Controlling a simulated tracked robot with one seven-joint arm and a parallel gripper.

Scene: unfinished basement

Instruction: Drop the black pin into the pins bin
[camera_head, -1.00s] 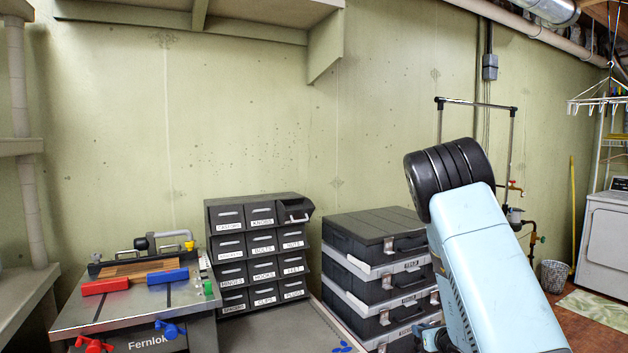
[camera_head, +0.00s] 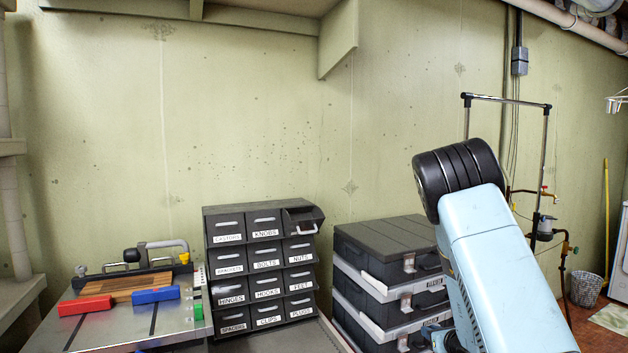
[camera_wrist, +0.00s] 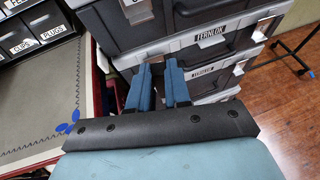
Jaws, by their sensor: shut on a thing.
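A dark cabinet of small labelled drawers (camera_head: 262,268) stands left of centre in the head view. Its top right drawer (camera_head: 302,218) is pulled out, and its label does not show; no readable label says pins. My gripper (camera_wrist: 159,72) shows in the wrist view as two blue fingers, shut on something. The black pin cannot be made out between them. The gripper is in front of the stacked dark cases, to the right of the drawer cabinet. In the head view my arm hides most of it.
Stacked dark cases (camera_head: 388,243) stand right of the cabinet, with a narrow gap between. A metal-topped bench (camera_head: 130,318) with red and blue blocks is at the left. A grey mat (camera_wrist: 45,110) with blue pieces lies below the drawers. A shelf (camera_head: 262,22) overhangs the wall above.

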